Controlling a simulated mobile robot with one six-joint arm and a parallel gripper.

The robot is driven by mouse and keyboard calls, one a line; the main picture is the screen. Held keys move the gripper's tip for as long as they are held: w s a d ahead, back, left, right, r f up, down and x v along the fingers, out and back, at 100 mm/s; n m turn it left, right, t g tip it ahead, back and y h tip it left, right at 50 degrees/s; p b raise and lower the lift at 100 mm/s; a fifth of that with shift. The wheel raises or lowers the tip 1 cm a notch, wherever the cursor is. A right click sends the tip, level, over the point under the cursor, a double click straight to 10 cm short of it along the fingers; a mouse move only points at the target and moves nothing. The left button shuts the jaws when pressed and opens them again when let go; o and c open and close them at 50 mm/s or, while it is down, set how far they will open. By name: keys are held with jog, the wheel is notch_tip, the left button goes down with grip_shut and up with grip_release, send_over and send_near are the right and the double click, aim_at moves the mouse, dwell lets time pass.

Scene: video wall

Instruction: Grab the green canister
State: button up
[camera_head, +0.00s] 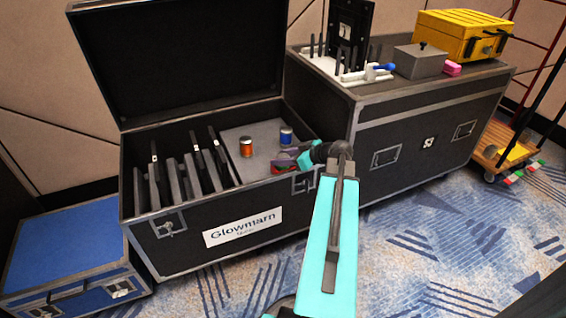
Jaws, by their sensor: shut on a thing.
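My gripper (284,160) is at the right end of the open black case, low over the grey insert (229,134). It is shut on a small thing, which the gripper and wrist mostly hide. I cannot make out its colour, and no green canister shows clearly. An orange canister (246,147) stands upright on the insert, left of my gripper. A blue canister (286,135) stands just behind the gripper. I cannot tell if they touch.
The case's raised lid (180,55) stands behind, and its front wall (190,237) is close below my gripper. Dark upright panels (190,172) fill the left side. A closed black case (420,125) with a grey box (419,61) and yellow case (463,35) stands right.

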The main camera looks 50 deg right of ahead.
jog(key=shift+r, duration=0.15)
notch_tip(320, 180, up, 10)
jog(key=p, duration=0.3)
dwell(0.7)
